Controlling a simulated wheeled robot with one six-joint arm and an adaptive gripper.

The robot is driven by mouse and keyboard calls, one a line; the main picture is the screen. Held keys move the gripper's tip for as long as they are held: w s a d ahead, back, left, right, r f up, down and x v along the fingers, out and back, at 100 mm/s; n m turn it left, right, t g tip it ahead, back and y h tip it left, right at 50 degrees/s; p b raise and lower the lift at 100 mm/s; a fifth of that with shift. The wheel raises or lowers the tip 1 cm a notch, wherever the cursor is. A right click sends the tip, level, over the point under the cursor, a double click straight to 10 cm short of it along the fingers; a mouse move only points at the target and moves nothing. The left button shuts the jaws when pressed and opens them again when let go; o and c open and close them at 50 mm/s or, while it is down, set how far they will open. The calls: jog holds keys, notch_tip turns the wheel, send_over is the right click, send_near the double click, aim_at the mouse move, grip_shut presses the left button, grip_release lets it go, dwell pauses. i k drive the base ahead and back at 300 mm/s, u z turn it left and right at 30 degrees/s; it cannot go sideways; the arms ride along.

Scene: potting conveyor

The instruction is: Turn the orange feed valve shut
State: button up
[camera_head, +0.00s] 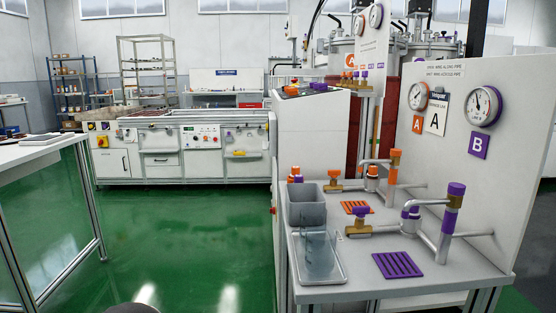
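Orange-marked fittings stand on the grey bench at the right. A brass valve with an orange wing (334,175) sits low behind the grey bin. An orange-topped vertical pipe (396,155) with a brass-coloured section stands further right. I cannot tell for sure which is the feed valve, nor whether its wing lies along or across the pipe. Purple counterparts are a low brass valve with a purple wing (359,212) and a purple-topped pipe (456,188). The orange "A" plate (417,124) hangs below a gauge on the back panel. My gripper is not in view.
The bench (375,291) also holds a grey bin (306,213), a clear tray (318,260), an orange grate (356,208) and a purple grate (398,265). A white table (30,150) stands at left. Green floor (190,235) between them is clear.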

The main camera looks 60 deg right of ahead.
aim_at(334, 173)
jog(key=i, duration=1.7)
jog(key=z, duration=3.4)
